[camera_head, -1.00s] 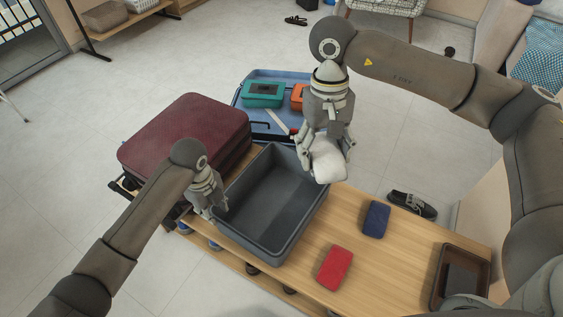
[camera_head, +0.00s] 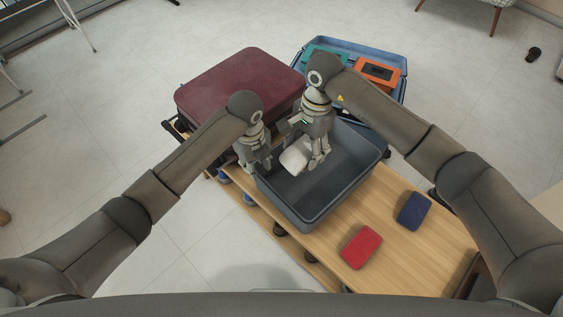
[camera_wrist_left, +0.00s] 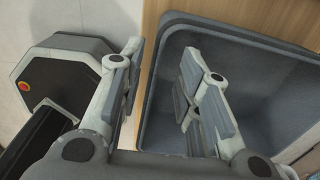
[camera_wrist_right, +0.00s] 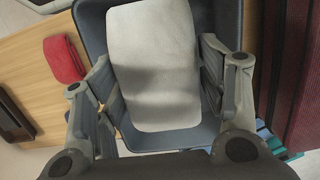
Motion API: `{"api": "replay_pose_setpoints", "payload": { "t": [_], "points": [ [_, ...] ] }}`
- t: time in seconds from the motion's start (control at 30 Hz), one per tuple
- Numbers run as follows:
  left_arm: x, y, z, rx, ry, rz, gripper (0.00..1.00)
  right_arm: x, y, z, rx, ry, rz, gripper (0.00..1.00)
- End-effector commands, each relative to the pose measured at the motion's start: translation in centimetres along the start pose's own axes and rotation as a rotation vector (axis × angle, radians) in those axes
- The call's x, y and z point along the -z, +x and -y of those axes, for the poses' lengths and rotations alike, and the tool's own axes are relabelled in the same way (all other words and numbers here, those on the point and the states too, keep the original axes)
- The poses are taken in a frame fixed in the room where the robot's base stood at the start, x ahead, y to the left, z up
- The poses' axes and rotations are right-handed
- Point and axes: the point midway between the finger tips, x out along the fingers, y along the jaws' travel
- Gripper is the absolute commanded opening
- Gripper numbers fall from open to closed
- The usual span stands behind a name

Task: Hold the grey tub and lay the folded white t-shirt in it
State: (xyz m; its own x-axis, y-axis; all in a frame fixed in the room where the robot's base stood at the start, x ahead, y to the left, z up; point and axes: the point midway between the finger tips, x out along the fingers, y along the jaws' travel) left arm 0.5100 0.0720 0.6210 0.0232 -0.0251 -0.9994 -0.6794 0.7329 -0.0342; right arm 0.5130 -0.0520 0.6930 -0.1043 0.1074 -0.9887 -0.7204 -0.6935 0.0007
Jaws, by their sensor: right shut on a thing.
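The grey tub (camera_head: 345,200) stands on the wooden bench. My left gripper (camera_head: 256,166) is at the tub's left wall. In the left wrist view, its open fingers (camera_wrist_left: 155,85) straddle the tub's rim, one outside and one inside, with gaps visible. My right gripper (camera_head: 303,150) is shut on the folded white t-shirt (camera_head: 294,158) over the tub's left part. In the right wrist view, the t-shirt (camera_wrist_right: 155,60) lies flat between the fingers, with the tub behind it. I cannot tell whether it touches the tub floor.
A dark red suitcase (camera_head: 235,85) lies beyond the tub on the left. An open blue suitcase (camera_head: 342,46) holds a teal case and an orange case (camera_head: 378,72). A red pouch (camera_head: 361,247) and a blue pouch (camera_head: 413,211) lie on the bench (camera_head: 400,250).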

Motion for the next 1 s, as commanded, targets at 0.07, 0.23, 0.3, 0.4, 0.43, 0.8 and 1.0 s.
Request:
{"api": "replay_pose_setpoints", "payload": {
  "t": [0.07, 0.23, 0.3, 0.4, 0.43, 0.8, 1.0],
  "points": [
    [0.1, 0.7, 0.0, -0.002, -0.001, -0.002, 0.31, 0.0, -0.1, 0.0, 0.001, -0.001, 0.0, 0.37],
    [0.1, 3.3, -0.1, -0.004, -0.001, -0.003, 0.31, 0.0, -0.1, 0.0, 0.001, -0.003, 0.0, 0.37],
    [0.1, 4.8, -0.1, -0.005, -0.002, -0.003, 0.31, 0.0, -0.1, 0.0, 0.001, -0.003, 0.0, 0.37],
    [0.1, 6.7, -0.1, -0.004, -0.001, -0.003, 0.31, 0.0, -0.1, 0.0, 0.001, -0.003, 0.0, 0.37],
    [0.1, 7.3, -0.1, -0.005, -0.001, -0.002, 0.31, 0.0, -0.1, 0.0, 0.0, -0.003, 0.0, 0.37],
    [0.1, 11.4, 0.0, -0.002, 0.0, -0.001, 0.31, 0.0, -0.1, 0.0, 0.0, -0.004, 0.0, 0.37],
    [0.0, 11.9, 0.0, -0.001, 0.001, 0.0, 0.31, 0.0, -0.1, 0.0, 0.0, -0.004, 0.0, 0.37]
  ]
}}
